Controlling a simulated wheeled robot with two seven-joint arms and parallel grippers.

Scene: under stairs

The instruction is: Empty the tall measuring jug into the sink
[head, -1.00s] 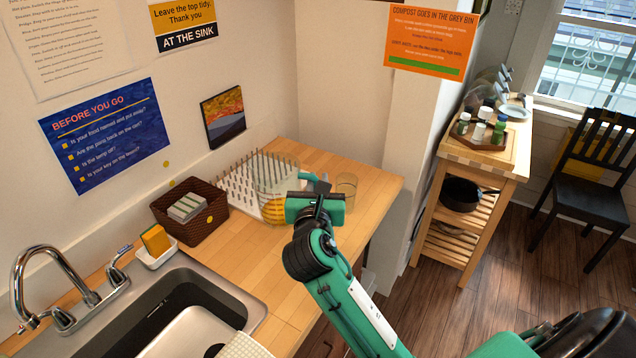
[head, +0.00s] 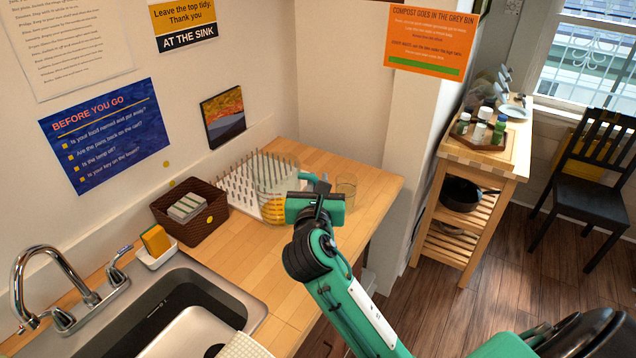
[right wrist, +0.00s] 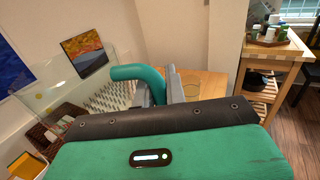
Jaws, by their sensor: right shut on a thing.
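The tall measuring jug (head: 277,178) is clear, with a teal handle and yellow-orange contents low inside. It is upright at the counter's back, in front of the white spiked rack. My right gripper (head: 320,188) is shut on the jug's handle and hides part of the jug. In the right wrist view the teal handle (right wrist: 138,72) runs between the fingers (right wrist: 160,86), with the clear jug wall to the left. I cannot tell whether the jug's base touches the counter. The steel sink (head: 252,308) is at lower left, partly cut off. My left gripper is not in view.
A clear glass (head: 347,188) stands just right of my right gripper. A brown basket (head: 183,226), a sponge in a white holder (head: 157,257) and the faucet (head: 62,285) line the wall side. Counter between jug and sink is mostly clear. A wooden cart (head: 455,215) stands right.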

